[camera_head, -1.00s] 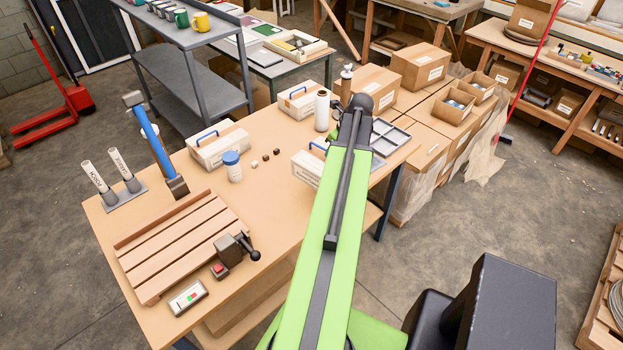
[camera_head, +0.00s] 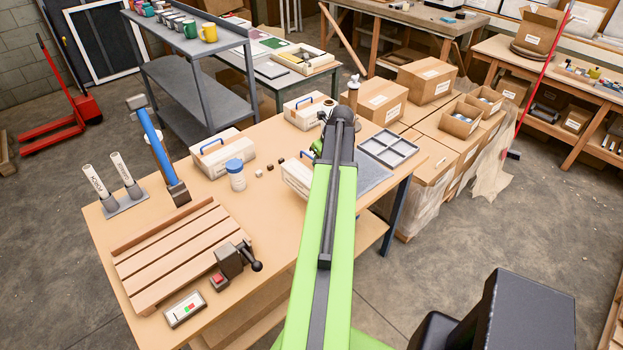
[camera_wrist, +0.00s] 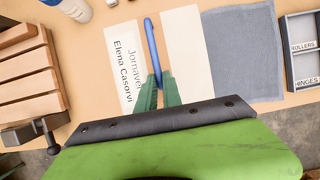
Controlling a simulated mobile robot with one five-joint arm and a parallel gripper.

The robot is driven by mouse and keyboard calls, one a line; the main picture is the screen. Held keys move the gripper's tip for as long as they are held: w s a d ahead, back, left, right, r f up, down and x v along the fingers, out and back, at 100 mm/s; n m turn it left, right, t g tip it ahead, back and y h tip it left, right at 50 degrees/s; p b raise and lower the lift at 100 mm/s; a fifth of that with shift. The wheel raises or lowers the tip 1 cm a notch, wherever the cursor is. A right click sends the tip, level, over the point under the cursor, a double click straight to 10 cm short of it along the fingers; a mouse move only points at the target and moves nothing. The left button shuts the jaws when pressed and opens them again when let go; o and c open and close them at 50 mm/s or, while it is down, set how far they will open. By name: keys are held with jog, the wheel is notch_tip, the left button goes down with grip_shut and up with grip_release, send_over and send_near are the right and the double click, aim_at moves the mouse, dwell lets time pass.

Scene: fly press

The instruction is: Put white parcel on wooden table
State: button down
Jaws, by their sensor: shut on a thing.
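My gripper (camera_wrist: 159,92) is shut on the blue handle (camera_wrist: 152,48) of a white parcel (camera_wrist: 124,62) in the wrist view. The parcel's left face reads "Jornaver" and "Elena Casorvi". In the head view this parcel (camera_head: 296,174) is at the wooden table (camera_head: 265,220), partly hidden behind my arm. I cannot tell whether it rests on the table or hangs just above it. Two similar white parcels with blue handles stand on the table, one to the left (camera_head: 221,153) and one farther back (camera_head: 305,110).
A grey mat (camera_wrist: 240,50) and a compartment tray (camera_wrist: 304,75) lie right of the parcel. A slatted bed (camera_head: 180,250), a blue-handled hammer (camera_head: 155,145) and a blue-lidded jar (camera_head: 236,178) are on the left. Cardboard boxes (camera_head: 432,135) stand beyond the right end.

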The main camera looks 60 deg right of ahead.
aim_at(312, 169)
jog(key=shift+w+a+f+b, duration=0.1)
jog(key=shift+w+f+b, duration=0.1)
jog(key=shift+w+f, duration=0.35)
jog(key=shift+w+a+f+b, duration=0.1)
jog(key=shift+w+f+b, duration=0.15)
jog(key=shift+w, duration=0.55)
notch_tip(312, 169, down, 4)
jog(key=b, duration=0.4)
jog(key=shift+f, duration=0.15)
jog(key=shift+a+r, duration=0.1)
jog(key=shift+r, duration=0.1)
jog(key=c, duration=1.5)
grip_release()
jog(key=p+v, duration=1.1)
jog(key=shift+r, duration=0.3)
jog(key=shift+s+r, duration=0.2)
